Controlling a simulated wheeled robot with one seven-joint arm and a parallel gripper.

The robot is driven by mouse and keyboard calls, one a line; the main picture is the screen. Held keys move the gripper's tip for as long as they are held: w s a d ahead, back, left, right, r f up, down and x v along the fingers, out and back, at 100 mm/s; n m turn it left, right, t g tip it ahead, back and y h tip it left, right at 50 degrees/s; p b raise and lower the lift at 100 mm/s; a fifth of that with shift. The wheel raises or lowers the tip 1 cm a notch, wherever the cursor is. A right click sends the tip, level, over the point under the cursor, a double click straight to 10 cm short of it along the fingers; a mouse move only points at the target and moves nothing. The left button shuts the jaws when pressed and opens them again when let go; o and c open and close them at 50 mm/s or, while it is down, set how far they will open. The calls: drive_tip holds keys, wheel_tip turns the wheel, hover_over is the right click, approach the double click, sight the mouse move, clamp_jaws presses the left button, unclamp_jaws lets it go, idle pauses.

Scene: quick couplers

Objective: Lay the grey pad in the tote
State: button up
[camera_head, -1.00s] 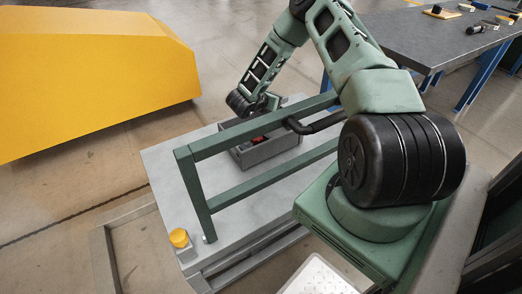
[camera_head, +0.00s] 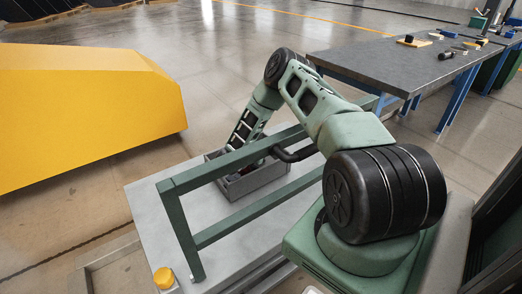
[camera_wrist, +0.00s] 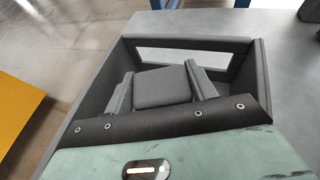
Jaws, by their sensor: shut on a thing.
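The grey pad (camera_wrist: 162,87) is a flat grey block between the two fingers of my gripper (camera_wrist: 160,70) in the wrist view. The gripper is shut on it. The dark grey tote (camera_wrist: 254,66) surrounds the pad and fingers in that view. I cannot tell whether the pad touches the tote's floor. In the head view the tote (camera_head: 259,184) stands on a pale grey bench top, behind a green rail. My forearm reaches down into the tote there, and the gripper and pad are hidden. A small reddish thing shows faintly at the tote.
The green rail frame (camera_head: 232,159) stands along the near side of the bench (camera_head: 150,215). A yellow button (camera_head: 163,278) sits at its front corner. A large yellow block (camera_head: 80,115) is at left. A dark table (camera_head: 400,60) with small items is at back right.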

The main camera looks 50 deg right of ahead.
drive_tip(key=shift+f+b, duration=0.4)
drive_tip(key=shift+f, duration=0.1)
drive_tip(key=shift+f, duration=0.1)
drive_tip(key=o, duration=1)
drive_tip(key=shift+r+p, duration=0.3)
drive_tip(key=shift+r, duration=0.1)
drive_tip(key=p+v, duration=0.1)
drive_tip(key=v, duration=1.1)
drive_tip(key=shift+r, duration=0.25)
